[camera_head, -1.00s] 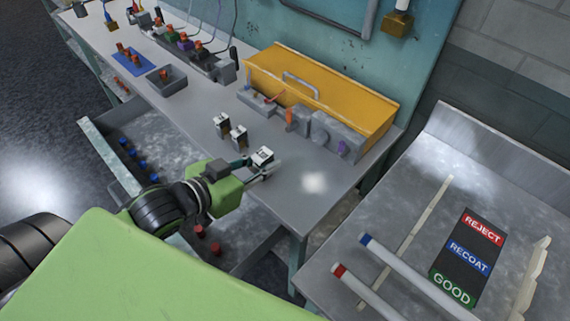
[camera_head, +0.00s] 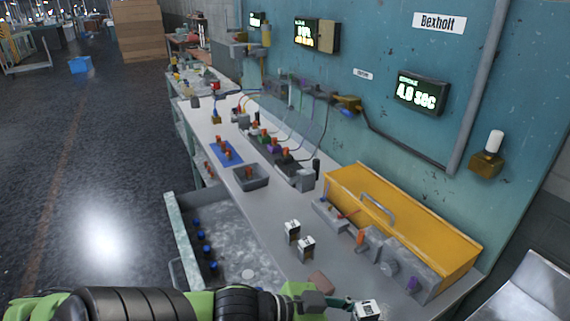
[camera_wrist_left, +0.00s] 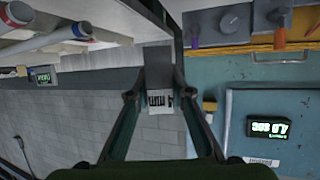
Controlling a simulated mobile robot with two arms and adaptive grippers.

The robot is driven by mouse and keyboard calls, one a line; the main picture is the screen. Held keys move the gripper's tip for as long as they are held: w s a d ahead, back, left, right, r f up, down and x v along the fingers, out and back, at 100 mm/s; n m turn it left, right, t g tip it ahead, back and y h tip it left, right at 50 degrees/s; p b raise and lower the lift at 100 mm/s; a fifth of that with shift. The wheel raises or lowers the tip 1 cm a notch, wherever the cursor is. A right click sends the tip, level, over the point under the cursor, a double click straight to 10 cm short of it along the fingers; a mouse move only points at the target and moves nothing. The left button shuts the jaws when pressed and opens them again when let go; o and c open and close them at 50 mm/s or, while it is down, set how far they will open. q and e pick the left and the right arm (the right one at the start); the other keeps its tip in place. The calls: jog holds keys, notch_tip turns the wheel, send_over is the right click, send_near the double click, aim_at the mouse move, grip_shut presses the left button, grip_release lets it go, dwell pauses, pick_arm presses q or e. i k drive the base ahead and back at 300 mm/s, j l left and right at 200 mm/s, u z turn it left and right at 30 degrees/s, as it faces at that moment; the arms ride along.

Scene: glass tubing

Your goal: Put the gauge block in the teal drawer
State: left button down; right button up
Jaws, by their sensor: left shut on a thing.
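The gauge block (camera_head: 367,311), grey with a white label, is in my left gripper (camera_head: 350,304) at the bottom of the head view. In the left wrist view, both fingers of the left gripper (camera_wrist_left: 160,98) are shut on the gauge block (camera_wrist_left: 158,70), whose label shows "mm". Two similar labelled blocks (camera_head: 292,231) (camera_head: 306,248) stand on the bench to the upper left of the gripper. The teal drawer (camera_head: 182,236) is pulled open below the bench's front edge, left of the gripper, with several blue-topped items (camera_head: 204,248) inside. My right gripper is not in view.
The grey bench (camera_head: 262,205) carries a brown piece (camera_head: 320,283), a grey tray (camera_head: 250,183) and a blue mat (camera_head: 227,153). A yellow box (camera_head: 400,225) with grey fixtures before it stands along the wall. A metal table (camera_head: 525,295) is at lower right.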

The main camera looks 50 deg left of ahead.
aim_at(249, 260)
jog(key=j+z, duration=0.4)
jog(key=k+j+z, duration=0.1)
jog(key=j+z, duration=0.15)
jog(key=z, duration=0.15)
jog(key=k+j+z, duration=0.15)
jog(key=j+z, duration=0.25)
jog(key=k+j+z, duration=0.15)
jog(key=z, duration=0.2)
jog(key=k+j+z, duration=0.15)
jog(key=k+j, duration=0.35)
jog(key=k+j+z, duration=0.15)
jog(key=k+j, duration=0.3)
jog(key=k+j+z, duration=0.2)
jog(key=k+j, duration=0.15)
jog(key=k, duration=0.25)
jog(key=k+j, duration=0.35)
jog(key=k, duration=0.2)
